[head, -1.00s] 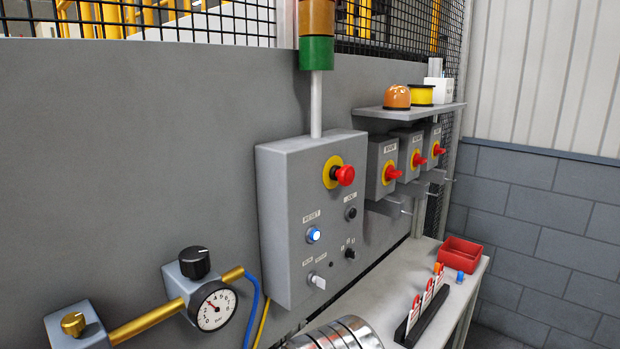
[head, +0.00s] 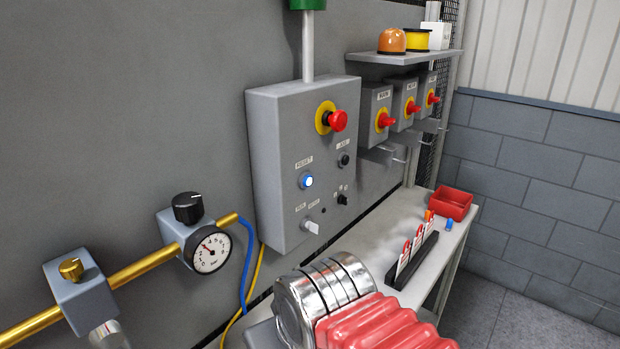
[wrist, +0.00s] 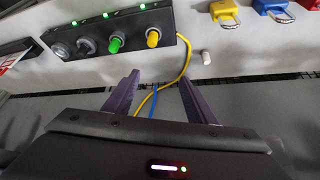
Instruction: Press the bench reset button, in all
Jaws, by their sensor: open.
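The reset button (head: 306,181) is a round blue-white lit button under a label reading RESET. It is on the front of a grey control box (head: 268,150) on the wall, below and left of the red emergency stop. My gripper (wrist: 160,92) shows in the wrist view with two dark purple fingers spread apart and nothing between them. I cannot identify my gripper in the head view. The reset button cannot be made out in the wrist view, so the distance between them cannot be told.
The box also carries a red emergency stop (head: 337,121), a black knob (head: 344,160) and a selector switch (head: 311,227). A pressure gauge (head: 208,250) is left. A red tray (head: 452,204) is on the bench. The wrist view shows a black button panel (wrist: 117,38), a yellow padlock (wrist: 224,12) and cables.

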